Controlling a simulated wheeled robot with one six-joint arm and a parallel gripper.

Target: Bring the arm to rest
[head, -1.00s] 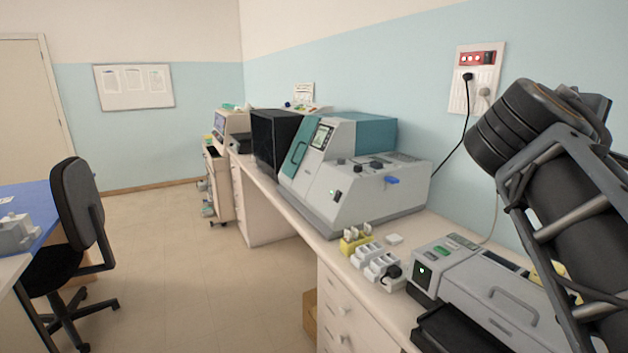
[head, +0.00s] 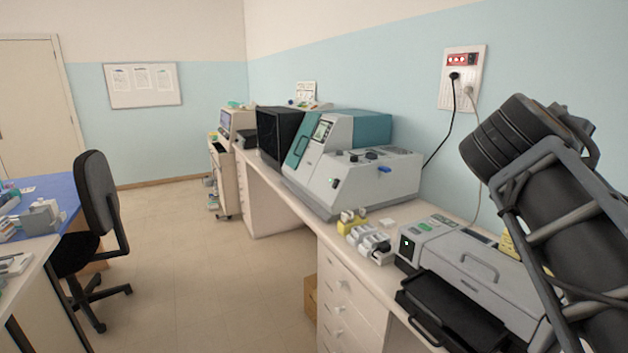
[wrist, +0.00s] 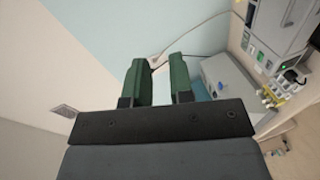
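My gripper (wrist: 159,82) shows in the wrist view as two green fingers standing apart with a gap between them. The gap is empty; wall and a cable show beyond it. In the head view my arm is folded up at the right side, and the gripper itself is not seen there. The arm stands in front of the right end of the bench and hides part of it.
A bench (head: 325,232) runs along the wall with a grey and teal machine (head: 365,182) and a smaller grey device (head: 490,268) with a black tray (head: 455,315). A chair (head: 97,195) stands at left by a blue table (head: 62,190). The floor between is clear.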

